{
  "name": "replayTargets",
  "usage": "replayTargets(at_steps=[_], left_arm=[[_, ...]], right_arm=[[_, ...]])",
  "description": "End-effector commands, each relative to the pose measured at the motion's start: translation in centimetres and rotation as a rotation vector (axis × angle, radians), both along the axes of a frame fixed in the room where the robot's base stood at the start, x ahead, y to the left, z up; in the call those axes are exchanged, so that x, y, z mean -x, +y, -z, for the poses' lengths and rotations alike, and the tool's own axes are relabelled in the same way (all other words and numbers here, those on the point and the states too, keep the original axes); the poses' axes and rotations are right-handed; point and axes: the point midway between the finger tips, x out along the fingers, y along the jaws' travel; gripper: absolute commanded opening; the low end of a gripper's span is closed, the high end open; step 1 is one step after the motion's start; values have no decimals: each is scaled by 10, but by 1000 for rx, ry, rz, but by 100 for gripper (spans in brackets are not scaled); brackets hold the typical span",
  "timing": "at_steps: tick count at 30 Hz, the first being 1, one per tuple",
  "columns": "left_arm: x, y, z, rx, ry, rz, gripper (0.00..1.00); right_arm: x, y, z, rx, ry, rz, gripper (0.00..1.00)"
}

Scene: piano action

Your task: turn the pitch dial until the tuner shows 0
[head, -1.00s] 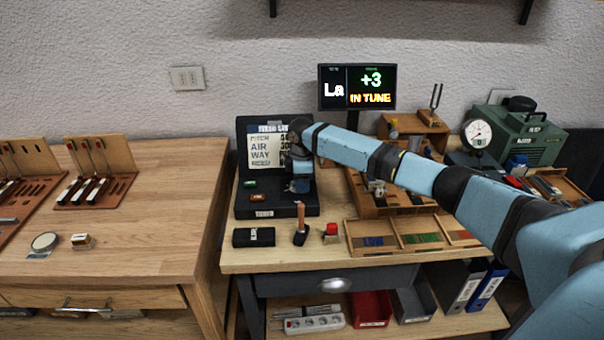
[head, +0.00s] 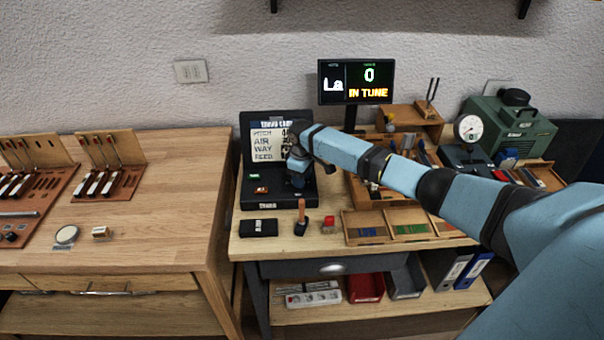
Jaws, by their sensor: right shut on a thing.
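The tuner (head: 356,82) is a dark screen on a stand at the back of the bench. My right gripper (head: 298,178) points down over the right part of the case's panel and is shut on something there. The pitch dial is hidden by the gripper and wrist, so I cannot see it. My left gripper is out of view.
A black box (head: 258,228), a wooden-handled tool (head: 301,218) and a red-topped item (head: 328,224) stand in front of the case. A compartment tray (head: 366,231) lies to the right. A green machine (head: 508,128) with a gauge (head: 468,128) stands at the back right.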

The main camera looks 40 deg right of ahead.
Motion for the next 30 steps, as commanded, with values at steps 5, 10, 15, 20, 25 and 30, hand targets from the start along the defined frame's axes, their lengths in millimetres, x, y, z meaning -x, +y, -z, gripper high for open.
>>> replayTargets(at_steps=[5, 10, 15, 20, 25, 30], left_arm=[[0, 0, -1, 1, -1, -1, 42], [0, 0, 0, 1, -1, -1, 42], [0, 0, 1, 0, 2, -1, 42], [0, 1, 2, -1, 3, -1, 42], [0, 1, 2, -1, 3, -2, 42], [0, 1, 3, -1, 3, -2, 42]], right_arm=[[0, 1, 1, -1, 0, 3, 16], [0, 1, 1, -1, 0, 2, 16], [0, 1, 1, 0, 0, 2, 65], [0, 0, 0, 0, 0, 2, 65], [0, 0, -6, 0, -1, 2, 65], [-1, 0, -33, 0, -4, 0, 65]])
